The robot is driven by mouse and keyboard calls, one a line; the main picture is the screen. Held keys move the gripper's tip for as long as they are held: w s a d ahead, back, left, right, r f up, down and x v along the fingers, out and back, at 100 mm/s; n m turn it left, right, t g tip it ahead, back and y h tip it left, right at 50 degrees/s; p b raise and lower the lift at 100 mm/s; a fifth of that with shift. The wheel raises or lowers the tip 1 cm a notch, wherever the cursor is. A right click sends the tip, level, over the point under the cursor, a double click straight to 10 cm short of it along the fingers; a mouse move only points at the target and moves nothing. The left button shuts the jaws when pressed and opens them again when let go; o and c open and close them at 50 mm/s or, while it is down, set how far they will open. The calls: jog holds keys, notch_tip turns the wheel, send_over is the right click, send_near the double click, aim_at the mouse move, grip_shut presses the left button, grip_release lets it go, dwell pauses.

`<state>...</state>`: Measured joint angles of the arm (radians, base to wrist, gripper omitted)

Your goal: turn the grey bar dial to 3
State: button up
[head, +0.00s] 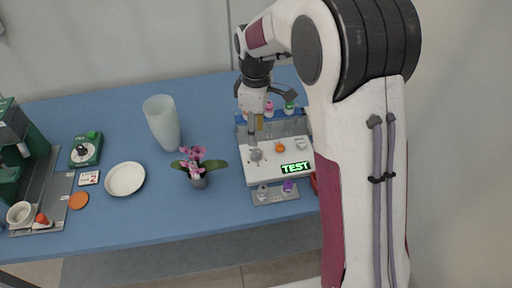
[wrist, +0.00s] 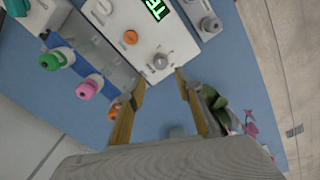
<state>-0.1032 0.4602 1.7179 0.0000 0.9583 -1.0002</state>
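The grey dial (head: 255,154) is at the left end of a row of three on a white panel (head: 262,172). In the wrist view the same grey dial (wrist: 160,61) lies just beyond the fingertips, roughly centred between them. I cannot read its scale or which number it points to. My gripper (head: 254,140) is above that dial, pointing down. In the wrist view my gripper (wrist: 160,77) has its two fingers apart with nothing between them. I cannot tell how high the tips are above the dial.
An orange dial (head: 280,148) and a pale dial (head: 300,143) sit beside it, above a green "TEST" display (head: 295,168). Pink (wrist: 88,88) and green (wrist: 55,60) capped items stand behind the panel. An orchid (head: 198,182) and a frosted vase (head: 162,122) stand left.

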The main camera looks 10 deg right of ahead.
aim_at(256, 151)
jog(key=shift+n, duration=0.5)
jog(key=shift+f, duration=0.15)
jog(key=shift+f, duration=3.75)
grip_shut()
